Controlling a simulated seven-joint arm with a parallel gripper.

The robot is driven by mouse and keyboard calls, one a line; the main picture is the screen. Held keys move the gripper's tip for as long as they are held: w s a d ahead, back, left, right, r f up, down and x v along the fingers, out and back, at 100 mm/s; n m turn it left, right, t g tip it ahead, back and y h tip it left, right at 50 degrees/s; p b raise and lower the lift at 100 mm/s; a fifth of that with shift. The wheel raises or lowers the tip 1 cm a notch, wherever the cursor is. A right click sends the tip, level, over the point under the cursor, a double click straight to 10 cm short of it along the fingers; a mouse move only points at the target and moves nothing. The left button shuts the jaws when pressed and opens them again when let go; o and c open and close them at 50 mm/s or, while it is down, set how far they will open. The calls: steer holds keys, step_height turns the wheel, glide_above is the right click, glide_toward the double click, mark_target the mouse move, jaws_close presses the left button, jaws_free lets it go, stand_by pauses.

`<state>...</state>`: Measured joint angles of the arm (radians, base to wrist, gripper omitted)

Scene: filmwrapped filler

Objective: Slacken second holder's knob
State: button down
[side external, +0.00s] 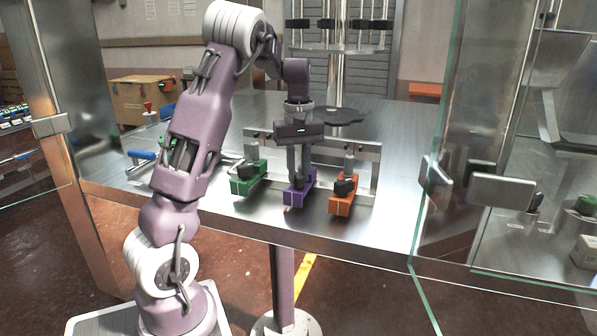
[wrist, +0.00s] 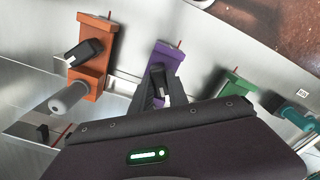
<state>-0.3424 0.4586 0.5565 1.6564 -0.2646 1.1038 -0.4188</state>
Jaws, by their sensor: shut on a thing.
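Three holders stand in a row on the steel table: a green holder (side external: 242,186) at left, a purple holder (side external: 299,195) in the middle and an orange holder (side external: 341,206) at right. In the wrist view the order is reversed, with the orange holder (wrist: 97,32), the purple holder (wrist: 172,54) and the green holder (wrist: 237,91). My gripper (side external: 299,180) points down over the purple holder. In the wrist view my gripper (wrist: 157,86) is shut on the purple holder's black knob (wrist: 157,79), which is partly hidden between the fingers. The orange holder's black knob (wrist: 84,52) is free.
A metal rail frame (side external: 366,161) runs behind the holders. A grey cylinder (wrist: 70,98) stands by the orange holder and a teal one (wrist: 296,117) by the green. Glass panels (side external: 437,130) stand at right. A blue-handled item (side external: 143,155) lies at left.

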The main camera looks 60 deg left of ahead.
mark_target(299, 174)
steer(key=shift+n, duration=0.5)
stand_by(0.3)
steer(key=c, duration=1.6)
jaws_free()
steer(key=shift+o, duration=0.2)
step_height(299, 174, up, 7)
steer(key=shift+f, duration=0.15)
steer(key=shift+r, duration=0.25)
steer(key=shift+d, duration=0.1)
